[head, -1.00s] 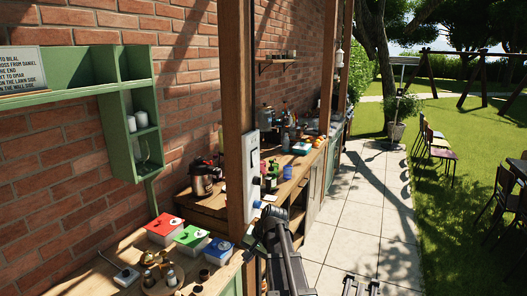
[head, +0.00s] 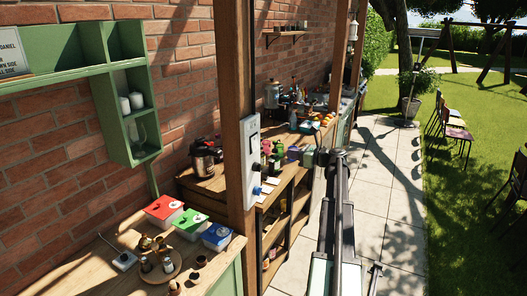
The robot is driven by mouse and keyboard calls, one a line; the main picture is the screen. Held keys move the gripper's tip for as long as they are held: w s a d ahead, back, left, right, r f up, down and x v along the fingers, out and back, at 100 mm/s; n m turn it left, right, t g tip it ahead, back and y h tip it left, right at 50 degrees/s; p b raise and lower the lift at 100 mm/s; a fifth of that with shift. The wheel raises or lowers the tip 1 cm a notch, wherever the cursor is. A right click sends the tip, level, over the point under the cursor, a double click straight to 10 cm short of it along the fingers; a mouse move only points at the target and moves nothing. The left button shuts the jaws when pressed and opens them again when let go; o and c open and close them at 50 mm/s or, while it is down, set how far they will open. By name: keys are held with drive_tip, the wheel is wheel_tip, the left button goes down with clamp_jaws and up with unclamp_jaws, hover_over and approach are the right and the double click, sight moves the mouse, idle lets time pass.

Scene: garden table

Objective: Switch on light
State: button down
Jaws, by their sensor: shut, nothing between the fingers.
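A pale grey switch panel (head: 249,160) is fixed upright on the brown wooden post in the middle of the head view. It has a dark switch (head: 254,141) in its upper part and a blue plug or socket (head: 258,190) low on its side. My gripper (head: 321,156) is small and dark at the top of my raised arm, to the right of the panel and clear of it. It looks shut and empty, and its fingertips are hard to make out. Whether a light is on cannot be told.
The wooden post (head: 236,80) stands between two worktops. The near worktop (head: 95,270) holds red, green and blue lidded boxes, cups and a small tray. Behind the post, a shelf unit carries a pot (head: 206,158) and jars. The paved path (head: 390,200) on the right is open.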

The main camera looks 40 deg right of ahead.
sight(256, 149)
drive_tip(key=b+x, duration=0.1)
drive_tip(key=x, duration=1.3)
drive_tip(key=shift+r+b, duration=0.1)
drive_tip(key=shift+b, duration=0.2)
drive_tip(key=shift+w+a, duration=0.15)
drive_tip(key=shift+a, duration=0.15)
drive_tip(key=shift+d+b, duration=0.1)
drive_tip(key=shift+b, duration=0.35)
drive_tip(key=shift+d, duration=0.15)
drive_tip(key=shift+s, duration=0.45)
drive_tip(key=s+d+f+b, duration=0.1)
drive_tip(key=s+d, duration=0.4)
drive_tip(key=s, duration=0.7)
drive_tip(key=shift+d+f, duration=0.2)
drive_tip(key=shift+f, duration=0.25)
